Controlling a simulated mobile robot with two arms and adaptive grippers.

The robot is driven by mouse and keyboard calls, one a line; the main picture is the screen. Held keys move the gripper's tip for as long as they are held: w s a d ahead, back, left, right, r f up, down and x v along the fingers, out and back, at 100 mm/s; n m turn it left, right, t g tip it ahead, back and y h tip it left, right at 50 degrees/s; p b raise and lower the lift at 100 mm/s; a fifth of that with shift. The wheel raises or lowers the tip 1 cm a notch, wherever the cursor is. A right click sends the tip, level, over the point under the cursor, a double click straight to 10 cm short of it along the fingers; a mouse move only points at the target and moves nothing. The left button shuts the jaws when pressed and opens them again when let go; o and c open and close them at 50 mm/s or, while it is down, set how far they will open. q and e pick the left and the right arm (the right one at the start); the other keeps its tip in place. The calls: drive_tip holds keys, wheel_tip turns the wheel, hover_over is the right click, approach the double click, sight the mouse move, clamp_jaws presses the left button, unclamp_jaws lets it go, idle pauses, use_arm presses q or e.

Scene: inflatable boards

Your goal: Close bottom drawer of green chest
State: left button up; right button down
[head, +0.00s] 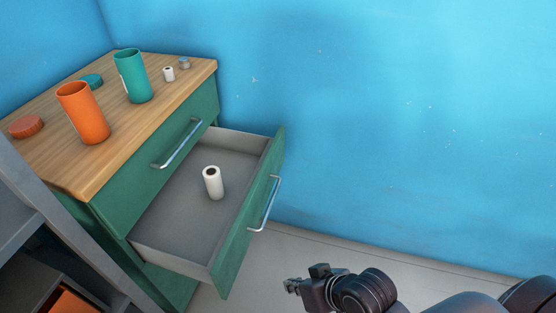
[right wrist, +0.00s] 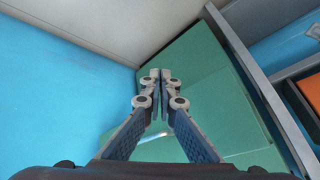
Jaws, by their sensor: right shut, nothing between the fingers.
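The green chest (head: 101,226) with a wooden top stands at the left in the head view. Its lower drawer (head: 175,248) is pulled well out, with a grey inside and a silver handle (head: 266,204) on its green front (head: 236,250). A white roll (head: 213,182) stands in it. The upper drawer (head: 196,118) is shut. My right gripper (head: 291,285) is in front of the open drawer, to the lower right of its front and apart from it. In the right wrist view its fingers (right wrist: 160,76) are together and empty before a green surface (right wrist: 200,70). My left gripper is out of view.
On the chest top stand an orange cup (head: 83,113), a teal cup (head: 132,76), lids and small items. A grey shelf frame (head: 50,215) is at the left, close to the chest. A blue wall (head: 400,110) is behind. Pale floor (head: 340,250) is clear before the drawer.

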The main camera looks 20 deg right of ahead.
drive_tip(key=w+a+r+m+t+y, duration=0.35)
drive_tip(key=w+r+m+t, duration=0.2)
drive_tip(key=w, duration=0.45)
drive_tip(key=w+d+r+m+t+h, duration=0.2)
drive_tip(key=w+d+m+t, duration=0.15)
drive_tip(key=d+m, duration=0.35)
drive_tip(key=w+d+r+m+t+h, duration=0.25)
drive_tip(key=w+d+m, duration=0.25)
drive_tip(key=d, duration=0.3)
approach(271, 158)
drive_tip(key=w+d, duration=0.3)
drive_tip(key=w, duration=0.1)
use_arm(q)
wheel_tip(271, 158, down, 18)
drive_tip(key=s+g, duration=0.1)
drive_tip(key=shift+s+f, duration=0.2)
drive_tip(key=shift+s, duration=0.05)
use_arm(e)
drive_tip(key=shift+w+a, duration=0.5)
drive_tip(key=shift+a, duration=0.4)
drive_tip(key=shift+w+a, duration=0.45)
drive_tip(key=shift+a, duration=0.4)
drive_tip(key=shift+a, duration=0.1)
